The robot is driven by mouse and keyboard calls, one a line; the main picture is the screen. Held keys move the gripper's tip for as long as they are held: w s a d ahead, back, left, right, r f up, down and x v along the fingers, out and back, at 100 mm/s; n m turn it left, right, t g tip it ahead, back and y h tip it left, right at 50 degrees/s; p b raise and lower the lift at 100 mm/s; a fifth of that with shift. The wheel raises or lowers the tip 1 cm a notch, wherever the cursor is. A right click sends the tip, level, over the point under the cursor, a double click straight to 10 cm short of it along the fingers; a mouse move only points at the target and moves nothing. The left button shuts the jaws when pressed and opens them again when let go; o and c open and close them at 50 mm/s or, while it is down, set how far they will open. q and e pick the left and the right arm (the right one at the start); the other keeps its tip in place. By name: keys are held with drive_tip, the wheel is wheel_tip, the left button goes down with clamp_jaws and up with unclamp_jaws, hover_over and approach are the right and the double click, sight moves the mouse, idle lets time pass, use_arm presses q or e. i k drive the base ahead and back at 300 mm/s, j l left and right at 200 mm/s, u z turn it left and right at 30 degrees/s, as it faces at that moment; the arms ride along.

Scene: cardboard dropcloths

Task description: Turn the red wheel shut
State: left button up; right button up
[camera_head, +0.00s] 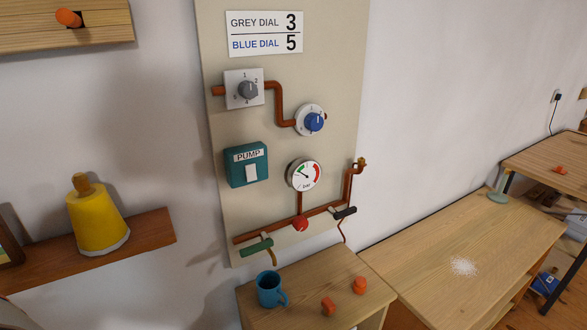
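A small red wheel (300,223) sits on the lower copper pipe (322,211), below the round pressure gauge (304,175), on a beige wall panel (225,165). It is too small to tell how far it is turned. The gauge has green and red parts on its face. A green lever handle (257,247) is on the pipe to the left of the wheel, and a black lever handle (344,213) is to its right. Neither of my grippers is in view, and nothing touches the wheel.
A grey dial (248,90), a blue dial (314,122) and a green pump switch box (246,164) are higher on the panel. Below, a wooden table (305,277) holds a blue mug (271,290) and two orange pieces (328,306). A yellow bell-shaped object (96,219) stands on the left shelf.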

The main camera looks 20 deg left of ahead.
sight(300, 223)
drive_tip(key=i+l, duration=0.2)
drive_tip(key=l, duration=0.15)
drive_tip(key=i+l+z, duration=0.1)
drive_tip(key=l, duration=0.3)
drive_tip(key=i+l, duration=0.3)
drive_tip(key=k+j+u, duration=0.15)
drive_tip(key=k+j, duration=0.05)
drive_tip(key=j, duration=0.05)
